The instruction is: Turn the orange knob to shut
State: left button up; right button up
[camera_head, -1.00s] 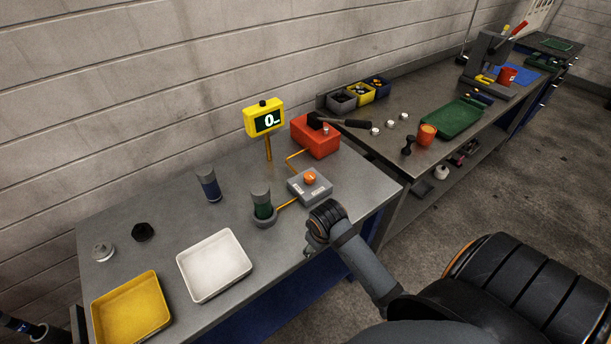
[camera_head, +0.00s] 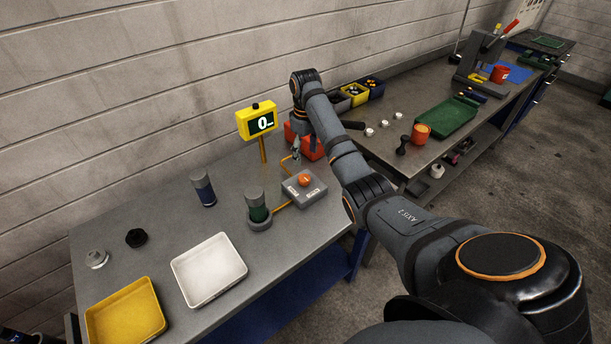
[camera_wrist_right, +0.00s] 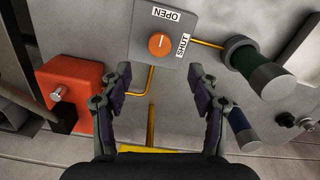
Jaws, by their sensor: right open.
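The orange knob (camera_head: 305,180) sits on a grey box (camera_head: 318,193) on the near bench. In the right wrist view the knob (camera_wrist_right: 158,44) has a pale line on its face, and the box carries the label OPEN above it and SHUT to its right. My right gripper (camera_head: 294,154) is just behind the box in the head view, pointing down. In the right wrist view its fingers (camera_wrist_right: 159,80) are spread and empty. The knob lies beyond the fingertips, between their lines and untouched. My left gripper's fingers do not show.
A yellow display (camera_head: 257,121) reading 0 stands behind the box. A red box (camera_head: 314,150) is partly hidden by my right arm. A green cylinder in a grey holder (camera_head: 258,208) stands left of the knob box. A white tray (camera_head: 208,270) and yellow tray (camera_head: 125,313) lie at front left.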

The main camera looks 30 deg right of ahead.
aim_at(305, 178)
notch_tip(305, 178, down, 10)
jog(key=p, duration=0.2)
jog(key=shift+r+p, duration=0.15)
jog(key=shift+p, duration=0.15)
jog(key=shift+f, duration=0.5)
jog(key=c, duration=1.2)
jog(key=shift+o, duration=0.2)
